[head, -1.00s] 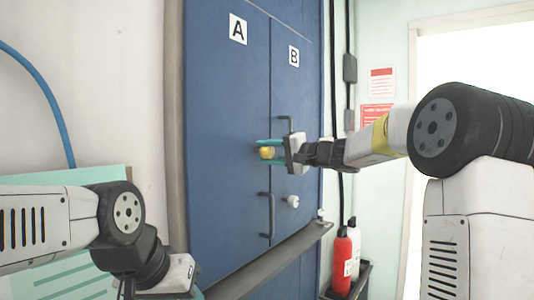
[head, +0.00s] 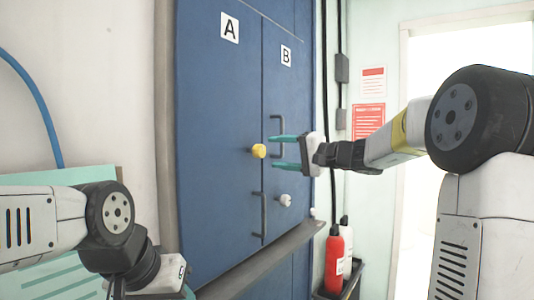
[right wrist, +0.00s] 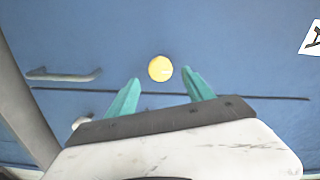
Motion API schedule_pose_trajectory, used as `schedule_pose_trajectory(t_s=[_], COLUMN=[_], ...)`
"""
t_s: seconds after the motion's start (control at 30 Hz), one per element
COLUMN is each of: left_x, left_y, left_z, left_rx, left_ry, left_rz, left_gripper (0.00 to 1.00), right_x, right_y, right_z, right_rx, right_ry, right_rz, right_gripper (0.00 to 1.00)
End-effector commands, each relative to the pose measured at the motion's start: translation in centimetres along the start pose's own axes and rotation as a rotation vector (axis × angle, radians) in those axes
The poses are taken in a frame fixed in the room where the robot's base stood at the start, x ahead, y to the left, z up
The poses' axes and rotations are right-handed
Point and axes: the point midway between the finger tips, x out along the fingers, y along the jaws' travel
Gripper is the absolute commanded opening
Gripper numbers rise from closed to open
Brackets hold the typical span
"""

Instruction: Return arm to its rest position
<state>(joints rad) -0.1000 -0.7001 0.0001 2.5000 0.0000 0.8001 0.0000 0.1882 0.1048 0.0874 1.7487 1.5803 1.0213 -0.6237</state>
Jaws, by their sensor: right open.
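My right gripper (head: 284,152) is open and empty in front of the blue cabinet. Its two teal fingers point left toward a yellow knob (head: 259,151) on the cabinet door and stand apart from it. In the right wrist view the yellow knob (right wrist: 160,68) shows beyond the gap between the open fingers (right wrist: 160,95). My left arm is at the lower left; its gripper is mostly cut off at the bottom of the head view, so its fingers cannot be judged.
The blue cabinet (head: 215,120) has doors marked A and B, dark bar handles (head: 263,217) and a white knob (head: 284,200). A ledge (head: 265,258) runs below the doors. Fire extinguishers (head: 335,262) stand to the right. A bright doorway (head: 470,60) is at the far right.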

Motion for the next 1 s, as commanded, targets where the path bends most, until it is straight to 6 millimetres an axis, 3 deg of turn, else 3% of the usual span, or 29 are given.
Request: schedule_pose_trajectory(t_s=[0.37,0.47,0.57,0.67,0.8,0.9,1.0], left_x=[0.0,0.0,0.0,0.0,0.0,0.0,0.0], left_y=[0.0,0.0,0.0,0.0,0.0,0.0,0.0], left_z=[0.0,0.0,0.0,0.0,0.0,0.0,0.0], left_rx=[0.0,0.0,0.0,0.0,0.0,0.0,0.0], left_ry=[0.0,0.0,0.0,0.0,0.0,0.0,0.0], left_rz=[0.0,0.0,0.0,0.0,0.0,0.0,0.0], left_gripper=[0.36,0.36,0.36,0.36,0.36,0.36,0.36], right_x=[-0.6,-0.7,-1.6,-3.9,-9.5,-14.3,-18.9], right_y=[0.0,0.1,0.9,2.9,7.2,10.4,13.2], right_z=[0.0,1.2,4.9,10.6,18.2,22.0,24.4], right_rx=[0.0,-0.009,-0.038,-0.092,-0.206,-0.306,-0.409], right_ry=[0.0,-0.019,-0.078,-0.162,-0.257,-0.293,-0.305], right_rz=[0.002,0.027,0.119,0.28,0.548,0.726,0.874], right_gripper=[0.6,0.6,0.6,0.6,0.6,0.6,0.6])
